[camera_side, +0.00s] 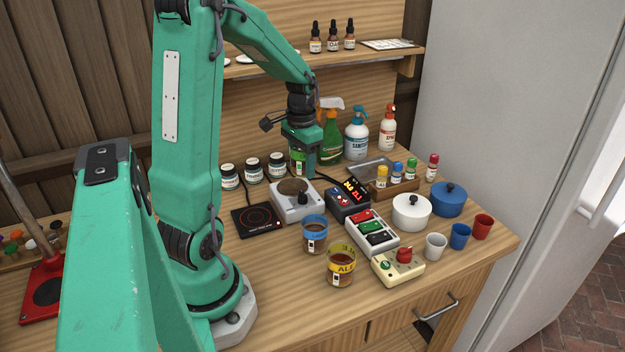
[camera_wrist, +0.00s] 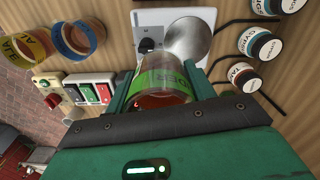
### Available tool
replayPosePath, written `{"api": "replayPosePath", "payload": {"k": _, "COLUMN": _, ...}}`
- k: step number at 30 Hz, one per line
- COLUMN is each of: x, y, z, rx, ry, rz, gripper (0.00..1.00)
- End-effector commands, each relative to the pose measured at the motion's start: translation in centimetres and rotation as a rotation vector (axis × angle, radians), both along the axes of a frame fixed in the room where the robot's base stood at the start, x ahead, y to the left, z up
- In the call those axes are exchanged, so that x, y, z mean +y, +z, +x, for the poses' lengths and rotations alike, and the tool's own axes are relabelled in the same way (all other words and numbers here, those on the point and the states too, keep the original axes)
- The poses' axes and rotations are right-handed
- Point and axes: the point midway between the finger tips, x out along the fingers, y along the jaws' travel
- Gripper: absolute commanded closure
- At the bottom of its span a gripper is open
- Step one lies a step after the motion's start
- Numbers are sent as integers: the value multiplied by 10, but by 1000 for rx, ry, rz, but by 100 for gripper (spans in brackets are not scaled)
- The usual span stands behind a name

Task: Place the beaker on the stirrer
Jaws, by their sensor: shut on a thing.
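My gripper (camera_side: 303,165) is shut on a clear glass beaker (camera_side: 297,160) with a green band and amber liquid. In the wrist view the beaker (camera_wrist: 166,85) sits between the two green fingers, its band lettering partly readable. The stirrer (camera_side: 297,207) is a white box with a round metal plate and a black knob. In the side view the held beaker appears above and behind the plate. In the wrist view the stirrer (camera_wrist: 149,20) lies just beyond the beaker. The exact gap between beaker and plate cannot be told. My fingers partly hide the beaker.
A black hot plate (camera_side: 258,219) lies left of the stirrer; a dark display box (camera_side: 347,201) stands right. Blue-banded (camera_side: 315,236) and yellow-banded (camera_side: 341,266) beakers stand in front. Several jars (camera_side: 253,171) and a green spray bottle (camera_side: 331,137) are behind.

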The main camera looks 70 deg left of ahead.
Motion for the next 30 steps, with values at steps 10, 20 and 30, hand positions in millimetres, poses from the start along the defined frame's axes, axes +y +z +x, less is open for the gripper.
{"api": "replayPosePath", "payload": {"k": 10, "x": 43, "y": -26, "z": -10, "rx": -1, "ry": 1, "rz": 0, "gripper": 75}}
{"api": "replayPosePath", "payload": {"k": 20, "x": 48, "y": -30, "z": -11, "rx": -1, "ry": -1, "rz": 0, "gripper": 75}}
{"api": "replayPosePath", "payload": {"k": 30, "x": 47, "y": -60, "z": -12, "rx": 1, "ry": -1, "rz": -2, "gripper": 75}}
